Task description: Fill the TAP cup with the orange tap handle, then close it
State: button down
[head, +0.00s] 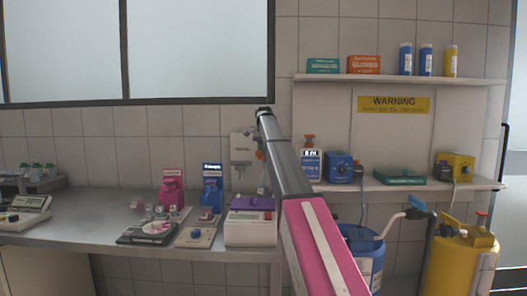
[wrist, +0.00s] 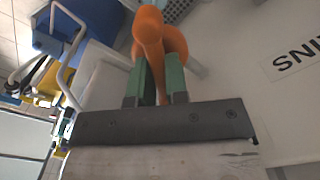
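The orange tap handle (wrist: 150,30) is large in the wrist view, rounded at the top with a narrower part below. My gripper (wrist: 160,82) has two green fingers, one on each side of that narrower part. They stand close together and the orange fills the gap, so they look shut on the handle. In the head view a small patch of orange (head: 259,155) shows beside a white wall unit (head: 242,149), partly behind my arm. My fingers are hidden there. I cannot make out the TAP cup in either view.
A shelf (head: 400,80) with boxes and bottles is at right. Blue (head: 364,256) and yellow (head: 458,265) drums stand below.

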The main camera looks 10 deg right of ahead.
jog(key=shift+m, duration=0.3)
jog(key=m, duration=1)
jog(key=shift+m, duration=0.3)
dwell(0.4)
jog(key=c, duration=1.1)
grip_release()
jog(key=shift+r, duration=0.1)
